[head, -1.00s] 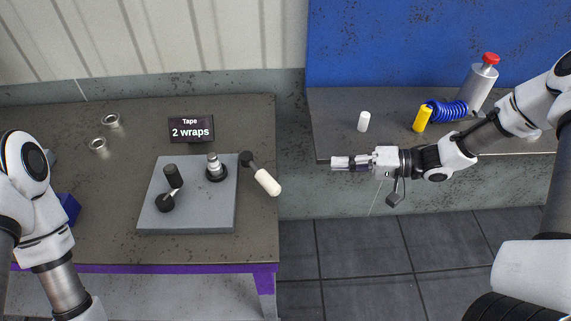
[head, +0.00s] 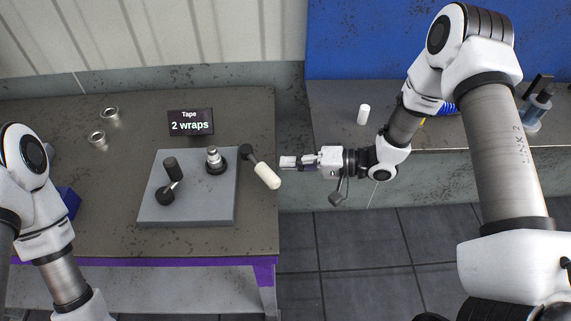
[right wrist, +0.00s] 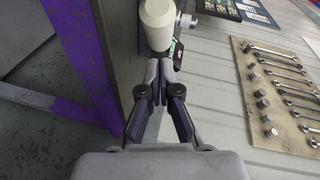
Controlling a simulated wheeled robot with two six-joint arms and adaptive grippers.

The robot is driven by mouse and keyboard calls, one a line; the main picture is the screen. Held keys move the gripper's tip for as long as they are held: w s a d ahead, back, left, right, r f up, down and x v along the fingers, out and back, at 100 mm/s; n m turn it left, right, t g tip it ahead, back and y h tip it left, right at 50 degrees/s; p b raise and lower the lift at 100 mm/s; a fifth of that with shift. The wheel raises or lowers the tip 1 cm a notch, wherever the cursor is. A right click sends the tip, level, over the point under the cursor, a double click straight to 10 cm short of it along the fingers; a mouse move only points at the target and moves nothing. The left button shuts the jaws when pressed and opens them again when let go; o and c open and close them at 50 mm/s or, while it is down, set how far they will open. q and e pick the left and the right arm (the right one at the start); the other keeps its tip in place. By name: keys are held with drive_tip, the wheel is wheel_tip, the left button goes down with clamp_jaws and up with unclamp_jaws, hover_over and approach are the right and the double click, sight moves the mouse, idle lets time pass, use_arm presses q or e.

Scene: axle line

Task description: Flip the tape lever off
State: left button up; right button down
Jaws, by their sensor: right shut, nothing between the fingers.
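The tape lever has a cream handle (head: 266,175) on a black pivot at the right side of the grey plate (head: 222,212). The handle points right and toward the front, past the plate's edge to the table's right edge. My right gripper (head: 284,162) is shut and empty, just right of the handle, with a small gap or contact that I cannot tell. The right wrist view shows the cream handle (right wrist: 158,22) just beyond the shut fingertips (right wrist: 160,65). A sign (head: 190,122) reads "Tape 2 wraps". My left gripper is out of view; only its arm shows.
The plate also carries a black crank (head: 170,180) and a metal spindle (head: 215,158). Two metal rings (head: 97,138) lie at the back left. A white cylinder (head: 364,114) stands on the other bench. A gap separates the two tables. A tool board (right wrist: 275,95) shows in the right wrist view.

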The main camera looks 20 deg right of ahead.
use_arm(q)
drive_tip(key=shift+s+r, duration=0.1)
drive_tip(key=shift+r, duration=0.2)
use_arm(e)
drive_tip(key=shift+s+a+f, duration=0.15)
drive_tip(key=shift+s+a, duration=0.2)
drive_tip(key=shift+a, duration=0.45)
drive_tip(key=shift+s, duration=0.1)
